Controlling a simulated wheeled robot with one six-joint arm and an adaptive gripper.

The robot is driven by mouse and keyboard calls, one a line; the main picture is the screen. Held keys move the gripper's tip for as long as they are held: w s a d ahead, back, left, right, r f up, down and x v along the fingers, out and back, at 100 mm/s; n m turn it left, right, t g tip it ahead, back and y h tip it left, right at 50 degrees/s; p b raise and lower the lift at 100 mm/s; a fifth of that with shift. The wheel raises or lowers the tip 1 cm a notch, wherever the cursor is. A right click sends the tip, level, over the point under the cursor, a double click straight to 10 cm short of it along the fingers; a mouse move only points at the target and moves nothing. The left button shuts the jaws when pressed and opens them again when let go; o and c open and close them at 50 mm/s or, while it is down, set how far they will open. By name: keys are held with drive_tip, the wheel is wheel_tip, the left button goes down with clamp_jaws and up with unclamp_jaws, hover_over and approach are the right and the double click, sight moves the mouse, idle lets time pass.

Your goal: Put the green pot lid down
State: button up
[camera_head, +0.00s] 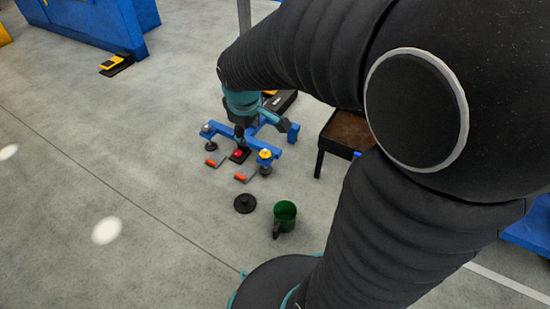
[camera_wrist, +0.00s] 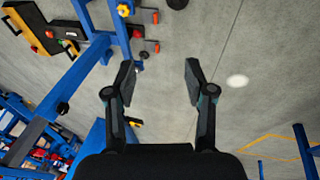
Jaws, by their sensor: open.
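A dark round lid with a knob (camera_head: 245,203) lies on the grey floor in the head view. It looks black rather than green. A green pot (camera_head: 285,215) with a dark handle stands just right of it, apart from it. My gripper (camera_wrist: 160,78) is open in the wrist view, with only bare floor between its fingers. In the head view my gripper (camera_head: 240,134) is small and partly hidden by my arm, near the blue frame and away from the lid. A dark round piece (camera_wrist: 178,3), perhaps the lid, is cut off at the wrist view's top edge.
A blue frame (camera_head: 222,129) with knobs stands by a red button (camera_head: 238,153). Two orange-handled tools (camera_head: 240,178) (camera_head: 210,162) lie nearby. A brown-topped table (camera_head: 345,130) is to the right. Open floor (camera_head: 100,180) spreads left. A blue structure (camera_head: 100,25) stands at the back left.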

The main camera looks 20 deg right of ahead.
drive_tip(key=s+r+m+t, duration=0.1)
drive_tip(key=s+r+m, duration=0.2)
drive_tip(key=s, duration=0.6)
drive_tip(key=s+r+m+t+y, duration=0.1)
drive_tip(key=s+r+m, duration=0.3)
drive_tip(key=s, duration=0.4)
drive_tip(key=shift+s+a+r+m, duration=0.3)
drive_tip(key=shift+s+r, duration=0.05)
drive_tip(key=shift+r, duration=0.1)
